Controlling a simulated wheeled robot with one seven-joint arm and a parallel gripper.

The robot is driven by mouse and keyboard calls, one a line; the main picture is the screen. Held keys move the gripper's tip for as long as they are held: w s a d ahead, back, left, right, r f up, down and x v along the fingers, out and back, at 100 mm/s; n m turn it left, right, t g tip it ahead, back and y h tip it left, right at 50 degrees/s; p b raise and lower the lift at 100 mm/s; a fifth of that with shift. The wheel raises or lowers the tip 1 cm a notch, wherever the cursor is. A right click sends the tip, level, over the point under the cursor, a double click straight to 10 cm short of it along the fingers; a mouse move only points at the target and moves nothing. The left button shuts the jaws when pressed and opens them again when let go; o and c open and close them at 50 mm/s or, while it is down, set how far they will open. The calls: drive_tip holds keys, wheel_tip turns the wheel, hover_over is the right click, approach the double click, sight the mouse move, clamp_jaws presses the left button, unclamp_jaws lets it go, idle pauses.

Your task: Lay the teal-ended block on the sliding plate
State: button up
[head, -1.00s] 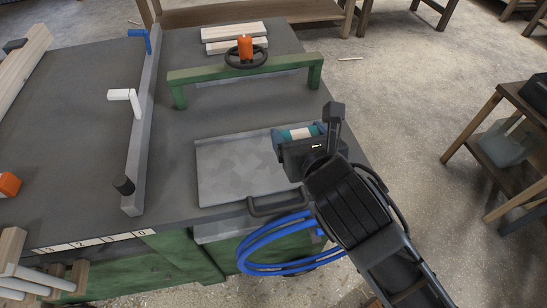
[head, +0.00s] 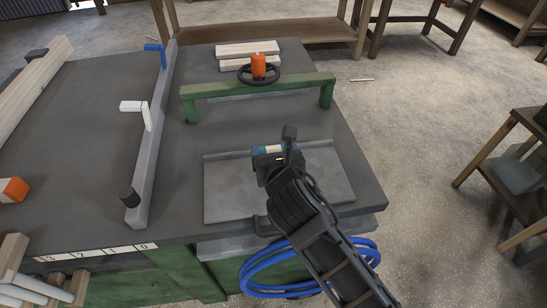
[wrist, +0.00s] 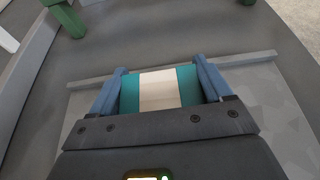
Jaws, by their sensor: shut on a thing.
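The teal-ended block (wrist: 158,90) has a pale wooden middle and teal ends. It is between the blue fingers of my gripper (wrist: 160,88) in the wrist view, one finger against each end. In the head view the block (head: 268,149) shows just past my gripper (head: 270,152), over the far part of the sliding plate. The sliding plate (head: 231,192) is a flat grey metal sheet with a raised far rim and a dark handle at its front. I cannot tell whether the block touches the plate; my gripper hides its near side.
A green bridge (head: 215,90) with a black handwheel and orange knob (head: 259,66) stands behind the plate. A grey fence rail (head: 150,130) runs along the left. Pale boards (head: 247,48) lie at the back. Blue hose (head: 265,278) hangs at the front.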

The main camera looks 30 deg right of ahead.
drive_tip(key=shift+f, duration=1.25)
drive_tip(key=shift+f, duration=0.1)
drive_tip(key=o, duration=1)
drive_tip(key=shift+s, duration=0.1)
drive_tip(key=v, duration=1.2)
